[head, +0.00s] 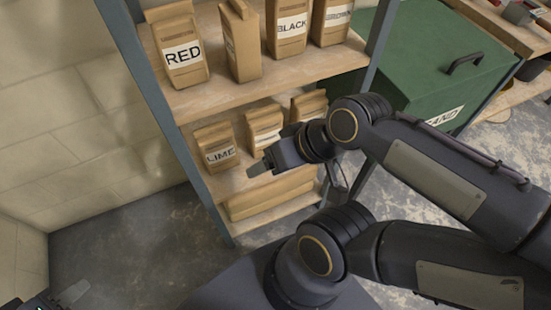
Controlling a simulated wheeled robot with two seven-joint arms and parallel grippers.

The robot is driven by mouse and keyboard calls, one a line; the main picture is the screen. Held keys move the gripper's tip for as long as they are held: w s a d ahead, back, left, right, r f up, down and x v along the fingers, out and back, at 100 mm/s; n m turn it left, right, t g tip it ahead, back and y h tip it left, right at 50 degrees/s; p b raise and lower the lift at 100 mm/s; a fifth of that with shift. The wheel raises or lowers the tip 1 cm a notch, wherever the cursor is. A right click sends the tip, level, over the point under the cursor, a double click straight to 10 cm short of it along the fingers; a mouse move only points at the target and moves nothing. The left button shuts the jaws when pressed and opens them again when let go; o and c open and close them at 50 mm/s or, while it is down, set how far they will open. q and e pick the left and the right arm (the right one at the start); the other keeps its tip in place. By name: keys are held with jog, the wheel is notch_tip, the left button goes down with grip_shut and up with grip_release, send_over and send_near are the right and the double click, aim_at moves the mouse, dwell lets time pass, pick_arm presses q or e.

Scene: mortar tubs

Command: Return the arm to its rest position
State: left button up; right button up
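My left gripper (72,293) shows at the bottom left corner, low over the grey floor. One pale finger is visible and the picture edge cuts off the rest, so its opening cannot be told. My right arm (432,180) comes in from the right, folded, with its wrist in front of the shelf unit. My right gripper (258,168) points left, in front of the middle shelf near the bag marked LIME (219,156). Its fingers are seen edge-on, and whether it touches the shelf or holds anything cannot be told.
The shelf unit (180,108) has blue-grey posts. Its upper shelf holds bags marked RED (181,60), BLACK (290,27) and BROWN (331,20), plus one turned sideways (241,42). A green sand bin (425,50) stands right. The floor at left (130,240) is clear.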

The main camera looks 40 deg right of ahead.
notch_tip(320, 180, up, 16)
jog(key=p, duration=1.5)
jog(key=shift+f+p, duration=0.15)
jog(key=shift+p, duration=0.2)
